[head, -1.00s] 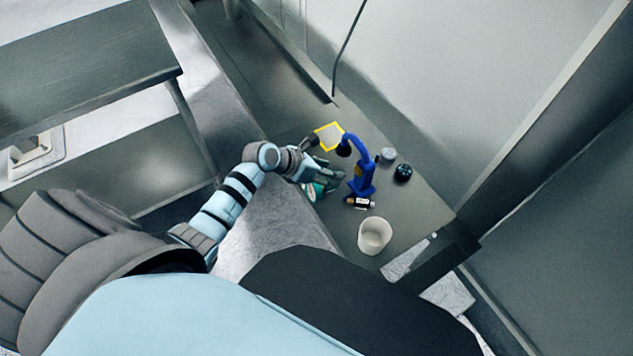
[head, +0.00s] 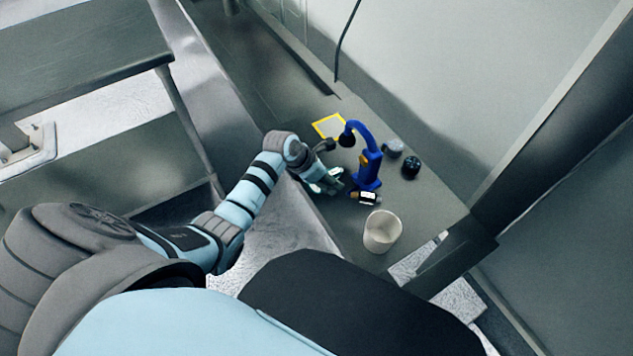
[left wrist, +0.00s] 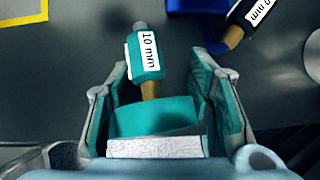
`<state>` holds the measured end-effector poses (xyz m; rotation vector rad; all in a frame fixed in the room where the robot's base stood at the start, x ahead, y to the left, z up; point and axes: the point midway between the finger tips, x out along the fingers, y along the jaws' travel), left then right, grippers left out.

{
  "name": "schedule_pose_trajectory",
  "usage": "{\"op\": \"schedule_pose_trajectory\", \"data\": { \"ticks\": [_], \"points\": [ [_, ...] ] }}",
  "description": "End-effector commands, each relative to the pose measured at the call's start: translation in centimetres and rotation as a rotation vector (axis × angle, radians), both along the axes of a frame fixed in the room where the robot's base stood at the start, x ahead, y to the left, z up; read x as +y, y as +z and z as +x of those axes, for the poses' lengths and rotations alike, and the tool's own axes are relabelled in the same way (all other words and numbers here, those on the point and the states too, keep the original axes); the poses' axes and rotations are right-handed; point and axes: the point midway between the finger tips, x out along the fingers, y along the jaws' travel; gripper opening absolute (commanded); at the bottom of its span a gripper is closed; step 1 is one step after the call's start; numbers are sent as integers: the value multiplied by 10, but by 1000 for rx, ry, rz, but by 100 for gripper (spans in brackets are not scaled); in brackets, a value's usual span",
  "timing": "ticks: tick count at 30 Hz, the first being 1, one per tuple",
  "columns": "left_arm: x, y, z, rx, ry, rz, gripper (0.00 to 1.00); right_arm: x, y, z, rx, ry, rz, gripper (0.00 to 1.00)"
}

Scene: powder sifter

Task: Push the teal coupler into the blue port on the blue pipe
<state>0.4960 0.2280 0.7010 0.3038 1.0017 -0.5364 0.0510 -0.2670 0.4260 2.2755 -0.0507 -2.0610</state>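The teal coupler (left wrist: 146,52) has a white "10 mm" label and a brass end pointing toward my palm. In the left wrist view it lies just ahead of my left gripper (left wrist: 165,68), between the spread fingertips and nearer the left one. A gap shows on its right side. In the head view my left gripper (head: 333,182) is low over the bench, left of the blue pipe (head: 366,165), and mostly hides the coupler. The blue pipe stands upright and curves over at its top. Its blue port cannot be made out. My right gripper is not in view.
A black coupler (head: 368,198) with a white label and brass end lies by the pipe's base. A white cup (head: 382,231) stands in front. A grey knob (head: 393,147) and a black knob (head: 411,167) sit to the right. A yellow-edged square (head: 329,126) lies behind.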

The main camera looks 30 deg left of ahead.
Motion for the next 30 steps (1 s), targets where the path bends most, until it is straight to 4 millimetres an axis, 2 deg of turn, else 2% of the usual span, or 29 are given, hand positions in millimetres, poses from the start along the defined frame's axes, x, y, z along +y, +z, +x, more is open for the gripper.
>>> {"op": "schedule_pose_trajectory", "data": {
  "ticks": [2,6,10,19,20,30],
  "points": [
    [0,1,0,-1,0,-1,45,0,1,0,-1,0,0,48],
    [0,1,0,-1,1,0,23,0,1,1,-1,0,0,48],
    [0,1,0,-1,1,0,4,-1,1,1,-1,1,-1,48],
    [0,8,0,-2,1,0,3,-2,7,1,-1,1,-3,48],
    [0,11,0,-2,1,0,0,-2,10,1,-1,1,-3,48],
    [0,54,0,-2,1,0,0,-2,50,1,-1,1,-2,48]
  ]
}}
